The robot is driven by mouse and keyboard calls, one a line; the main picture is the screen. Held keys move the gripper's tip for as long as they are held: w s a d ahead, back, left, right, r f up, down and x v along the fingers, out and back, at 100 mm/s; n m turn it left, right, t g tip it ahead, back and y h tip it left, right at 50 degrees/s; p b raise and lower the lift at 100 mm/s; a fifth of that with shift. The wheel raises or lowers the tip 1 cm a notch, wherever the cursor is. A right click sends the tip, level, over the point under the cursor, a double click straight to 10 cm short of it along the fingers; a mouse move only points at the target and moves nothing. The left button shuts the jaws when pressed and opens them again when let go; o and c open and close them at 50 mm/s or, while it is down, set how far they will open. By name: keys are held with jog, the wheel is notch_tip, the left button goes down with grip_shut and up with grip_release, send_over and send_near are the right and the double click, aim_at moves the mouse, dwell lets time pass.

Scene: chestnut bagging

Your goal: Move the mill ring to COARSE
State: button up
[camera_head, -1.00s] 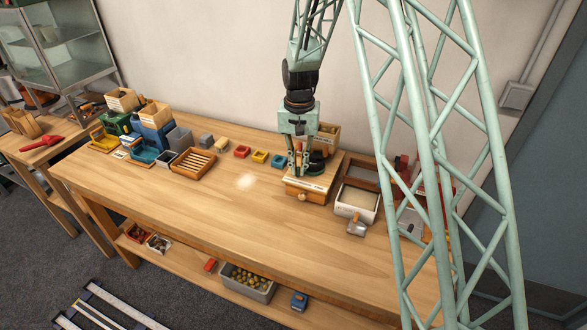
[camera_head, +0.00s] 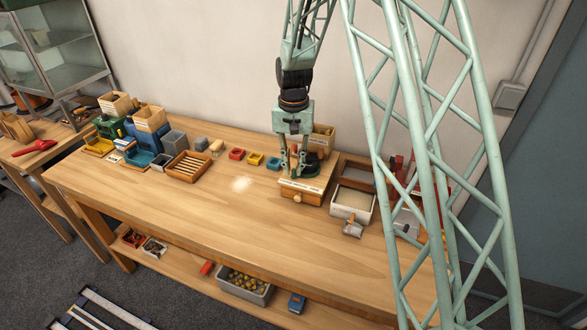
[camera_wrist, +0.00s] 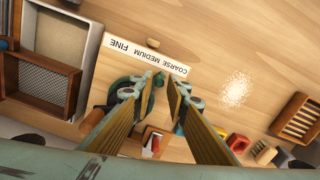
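The mill (camera_head: 311,186) is a low wooden box with a round knob on its front, near the back right of the bench. A label strip (camera_wrist: 147,55) on it reads FINE, MEDIUM, COARSE. A dark green round part (camera_wrist: 118,88), apparently the mill ring, sits on top, partly hidden behind a finger in the wrist view. My gripper (camera_head: 293,170) points down over the mill's left part, beside the dark round part. Whether a finger touches the ring I cannot tell.
A grey-white tray (camera_head: 352,202) and a metal scoop (camera_head: 352,229) stand right of the mill. A pale powder patch (camera_head: 241,184) marks the otherwise clear bench middle.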

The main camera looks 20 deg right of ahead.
notch_tip(320, 180, up, 11)
dwell(0.7)
